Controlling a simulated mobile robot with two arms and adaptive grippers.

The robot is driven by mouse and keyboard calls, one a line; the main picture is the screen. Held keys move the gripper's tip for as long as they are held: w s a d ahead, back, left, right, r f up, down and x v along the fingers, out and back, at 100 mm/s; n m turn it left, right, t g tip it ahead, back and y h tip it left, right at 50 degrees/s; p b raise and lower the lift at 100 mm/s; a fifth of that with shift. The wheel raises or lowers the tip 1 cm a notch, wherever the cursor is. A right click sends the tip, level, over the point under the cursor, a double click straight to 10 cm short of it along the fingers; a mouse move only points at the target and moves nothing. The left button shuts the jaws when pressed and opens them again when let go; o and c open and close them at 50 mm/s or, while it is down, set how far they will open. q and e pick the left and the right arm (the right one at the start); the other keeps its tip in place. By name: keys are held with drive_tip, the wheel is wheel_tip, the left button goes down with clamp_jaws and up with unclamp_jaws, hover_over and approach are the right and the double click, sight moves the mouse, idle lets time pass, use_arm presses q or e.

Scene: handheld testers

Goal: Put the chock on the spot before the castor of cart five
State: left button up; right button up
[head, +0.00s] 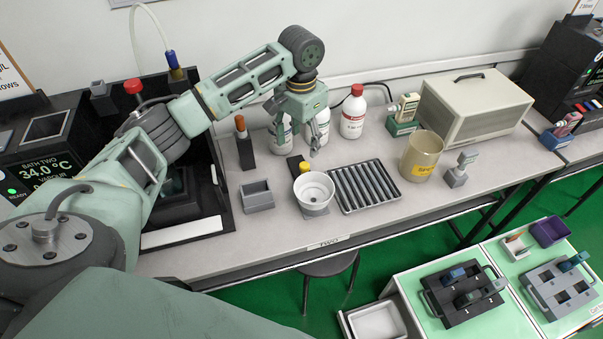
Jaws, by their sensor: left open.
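My left gripper (298,142) is open and empty. It hangs over the back of the grey bench, in front of white bottles and behind a white cup. Two carts with green tops stand at the bottom right: a nearer cart (412,288) and one farther right (513,270). I cannot read a number on either. Their castors are hidden, and I cannot pick out a chock or a marked floor spot. My right gripper is not in view.
A stool (329,266) stands below on the green floor (385,254).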

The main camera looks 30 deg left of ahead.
use_arm(q)
drive_tip(key=m, duration=0.6)
drive_tip(key=f+m+b, duration=0.1)
drive_tip(key=m, duration=0.5)
drive_tip(key=f+m+b, duration=0.1)
drive_tip(key=m, duration=0.5)
drive_tip(key=shift+w+a+f, duration=0.1)
drive_tip(key=shift+w+a, duration=0.1)
drive_tip(key=shift+a, duration=0.15)
drive_tip(key=m, duration=0.5)
drive_tip(key=shift+a+f+m+b, duration=0.1)
drive_tip(key=shift+f+m+b, duration=0.2)
drive_tip(key=shift+m, duration=0.1)
wheel_tip(320, 180, down, 8)
drive_tip(key=shift+w+r, duration=0.1)
drive_tip(key=shift+r, duration=0.05)
drive_tip(key=shift+c, duration=0.2)
